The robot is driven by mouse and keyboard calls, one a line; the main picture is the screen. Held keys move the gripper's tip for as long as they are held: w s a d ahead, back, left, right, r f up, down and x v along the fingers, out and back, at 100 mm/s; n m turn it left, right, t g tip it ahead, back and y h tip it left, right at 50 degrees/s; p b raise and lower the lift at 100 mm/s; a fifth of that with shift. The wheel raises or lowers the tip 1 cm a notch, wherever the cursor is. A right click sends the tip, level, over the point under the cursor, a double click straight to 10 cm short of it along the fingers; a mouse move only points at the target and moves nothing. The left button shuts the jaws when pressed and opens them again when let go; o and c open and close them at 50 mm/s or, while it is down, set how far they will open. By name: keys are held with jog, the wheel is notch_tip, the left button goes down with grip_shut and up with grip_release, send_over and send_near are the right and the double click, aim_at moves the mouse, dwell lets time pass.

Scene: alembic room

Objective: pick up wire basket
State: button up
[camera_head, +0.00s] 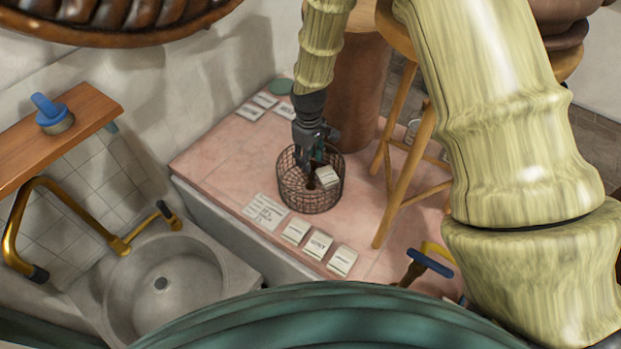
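The wire basket (308,200) is a round, dark mesh basket standing upright on the pink tiled surface. A small pale labelled block (327,177) shows inside it. My gripper (316,170) points down from above and reaches over the basket's rim into its upper part. Its fingers are dark and small in this view and overlap the basket's mesh. I cannot tell whether they are apart or closed, or whether they touch the wire.
Pale labelled cards or boxes (319,244) lie in front of the basket, with more (250,112) behind. A wooden stool (391,190) stands close at right. A stone basin (162,284) with a brass tap (118,246) is at lower left. A wooden shelf (80,115) is at left.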

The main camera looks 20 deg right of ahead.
aim_at(311, 176)
jog(key=shift+w+f, duration=0.2)
jog(key=shift+f, duration=0.15)
jog(key=shift+s+f, duration=0.25)
jog(key=shift+s, duration=0.15)
jog(key=shift+d+f+p, duration=0.2)
jog(key=shift+f+p, duration=0.2)
jog(key=shift+f, duration=1.8)
grip_shut()
jog(key=shift+r, duration=0.2)
